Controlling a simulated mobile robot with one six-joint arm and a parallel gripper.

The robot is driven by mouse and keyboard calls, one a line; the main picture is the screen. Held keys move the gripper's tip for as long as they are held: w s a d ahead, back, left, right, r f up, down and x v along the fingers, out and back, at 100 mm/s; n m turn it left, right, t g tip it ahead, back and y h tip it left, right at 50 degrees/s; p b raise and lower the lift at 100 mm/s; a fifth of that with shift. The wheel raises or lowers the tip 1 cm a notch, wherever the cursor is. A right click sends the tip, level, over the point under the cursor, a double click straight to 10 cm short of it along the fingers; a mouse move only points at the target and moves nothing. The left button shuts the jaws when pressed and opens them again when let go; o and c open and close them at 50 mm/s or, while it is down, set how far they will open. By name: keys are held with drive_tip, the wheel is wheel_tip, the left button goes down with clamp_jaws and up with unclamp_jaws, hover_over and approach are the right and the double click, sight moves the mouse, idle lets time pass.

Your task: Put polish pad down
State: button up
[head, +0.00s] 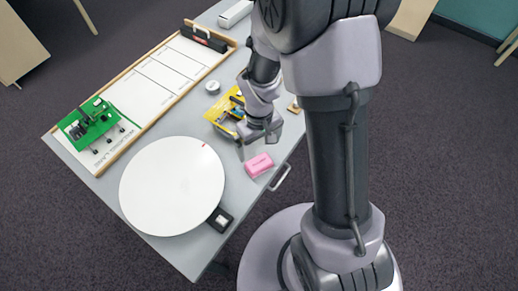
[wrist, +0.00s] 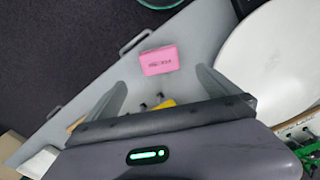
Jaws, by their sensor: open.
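The pink polish pad (head: 259,165) lies flat on the grey table (head: 232,237), near the edge with the metal handle. In the wrist view the pad (wrist: 159,60) lies out beyond my fingertips, with dark lettering on its face. My gripper (head: 259,150) is open and empty, just behind the pad in the head view. In the wrist view its two fingers (wrist: 160,75) stand wide apart, with the pad between their lines and not touched by either, as far as I can see.
A white round disc (head: 172,186) fills the near part of the table, with a small black box (head: 220,220) at its edge. A green circuit board (head: 88,125) sits on a wood-framed white board (head: 150,88). A yellow tray (head: 222,112) stands behind my gripper, beside a small round white tin (head: 212,87).

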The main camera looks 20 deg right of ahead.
wheel_tip(320, 180, up, 12)
drive_tip(key=m+t, duration=0.2)
drive_tip(key=s+a+r+m+t+y, duration=0.1)
drive_tip(key=s+a+r+m+t, duration=0.1)
drive_tip(key=s+r, duration=0.4)
drive_tip(key=s+a+r+m+t+y, duration=0.1)
drive_tip(key=s+a+r+m, duration=0.1)
drive_tip(key=s+r, duration=0.4)
wheel_tip(320, 180, up, 2)
drive_tip(key=shift+s+r+m+t, duration=0.25)
drive_tip(key=shift+s+m+t, duration=0.15)
drive_tip(key=shift+m, duration=0.1)
drive_tip(key=shift+f, duration=0.1)
